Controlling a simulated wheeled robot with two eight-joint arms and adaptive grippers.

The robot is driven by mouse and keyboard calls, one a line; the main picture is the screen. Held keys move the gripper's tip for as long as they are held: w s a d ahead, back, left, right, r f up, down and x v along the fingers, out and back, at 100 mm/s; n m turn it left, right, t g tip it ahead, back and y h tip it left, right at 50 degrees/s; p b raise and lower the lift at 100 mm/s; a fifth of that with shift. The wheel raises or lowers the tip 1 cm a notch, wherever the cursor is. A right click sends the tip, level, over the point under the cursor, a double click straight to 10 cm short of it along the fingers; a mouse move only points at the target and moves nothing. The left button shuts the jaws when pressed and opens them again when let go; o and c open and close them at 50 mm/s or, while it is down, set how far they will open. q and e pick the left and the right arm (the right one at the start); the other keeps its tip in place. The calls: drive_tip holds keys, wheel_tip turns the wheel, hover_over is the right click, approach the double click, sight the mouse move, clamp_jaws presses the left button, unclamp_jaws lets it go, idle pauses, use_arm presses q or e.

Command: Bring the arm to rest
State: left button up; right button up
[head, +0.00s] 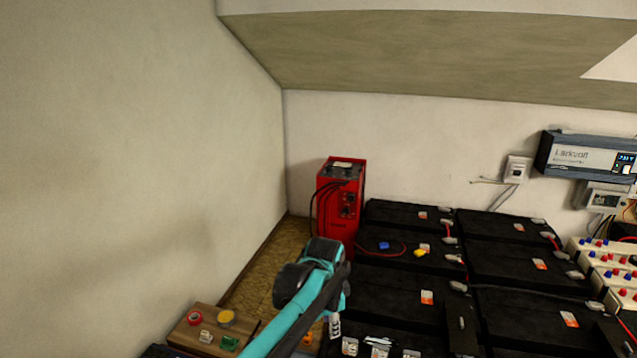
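My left arm, teal and black, rises from the bottom edge in the head view and bends at a dark joint near the middle. My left gripper (334,326) shows only as a small grey-white part under the arm, at the near edge of the batteries. Its fingers are mostly hidden by the arm, so I cannot tell whether it is open, shut or holding anything. My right gripper is not in view.
Several black batteries (405,294) fill the right side. A red charger (336,227) stands behind the arm by the wall. A wooden board (184,337) at lower left holds tape rolls and small connectors. A blue-grey inverter (585,155) hangs at right. The left wall is bare.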

use_arm(q)
drive_tip(key=s+a+n+t, duration=0.5)
drive_tip(key=s+a+n, duration=0.9)
drive_tip(key=s+a, duration=0.7)
drive_tip(key=shift+s+f+y, duration=0.4)
drive_tip(key=shift+s, duration=0.45)
idle(0.6)
